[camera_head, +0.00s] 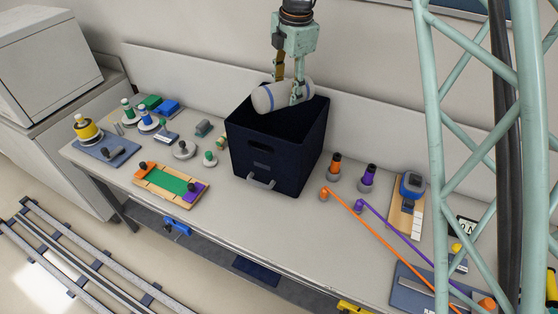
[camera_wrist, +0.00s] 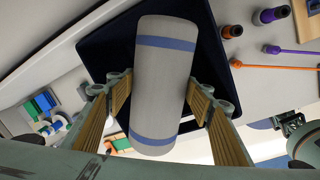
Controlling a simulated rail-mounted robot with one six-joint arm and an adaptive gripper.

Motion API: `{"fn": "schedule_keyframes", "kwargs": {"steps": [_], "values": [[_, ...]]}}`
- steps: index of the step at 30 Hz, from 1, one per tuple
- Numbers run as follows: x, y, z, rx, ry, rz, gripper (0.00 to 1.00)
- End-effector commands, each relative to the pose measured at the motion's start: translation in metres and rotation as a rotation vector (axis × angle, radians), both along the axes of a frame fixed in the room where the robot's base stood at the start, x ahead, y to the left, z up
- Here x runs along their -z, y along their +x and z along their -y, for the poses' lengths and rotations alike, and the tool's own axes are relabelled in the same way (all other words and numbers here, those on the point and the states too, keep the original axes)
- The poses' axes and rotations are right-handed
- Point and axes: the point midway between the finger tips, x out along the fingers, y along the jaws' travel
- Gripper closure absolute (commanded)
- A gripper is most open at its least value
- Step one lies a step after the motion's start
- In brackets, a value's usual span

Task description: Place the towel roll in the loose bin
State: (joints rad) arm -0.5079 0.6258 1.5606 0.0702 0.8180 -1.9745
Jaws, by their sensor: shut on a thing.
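The towel roll (camera_head: 283,95) is a light grey cylinder with blue bands. My gripper (camera_head: 284,92) is shut on it and holds it, slightly tilted, over the opening of the loose bin. In the wrist view the towel roll (camera_wrist: 163,85) lies between the two tan-padded fingers of my gripper (camera_wrist: 162,100). The loose bin (camera_head: 262,170) is a dark navy open box with a front handle slot, standing on the bench. In the wrist view its dark rim and inside (camera_wrist: 105,50) show behind the roll. The bin's floor is mostly hidden.
Left of the bin are small stands, a yellow spool (camera_head: 87,130) and a green board (camera_head: 170,184). A wall stands behind.

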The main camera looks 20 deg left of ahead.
Motion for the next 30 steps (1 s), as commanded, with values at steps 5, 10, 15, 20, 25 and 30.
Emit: {"fn": "schedule_keyframes", "kwargs": {"steps": [5,10,15,20,25,30], "values": [[0.009,-0.008,-0.029,-0.153,0.000,0.000,0.68],[0.015,-0.014,-0.045,-0.242,0.000,0.000,0.68],[0.016,-0.015,-0.050,-0.273,0.000,-0.001,0.68],[0.017,-0.015,-0.050,-0.275,0.000,-0.001,0.68],[0.017,-0.015,-0.050,-0.274,0.000,0.000,0.68],[0.024,-0.015,-0.050,-0.274,0.000,-0.001,0.68]]}}
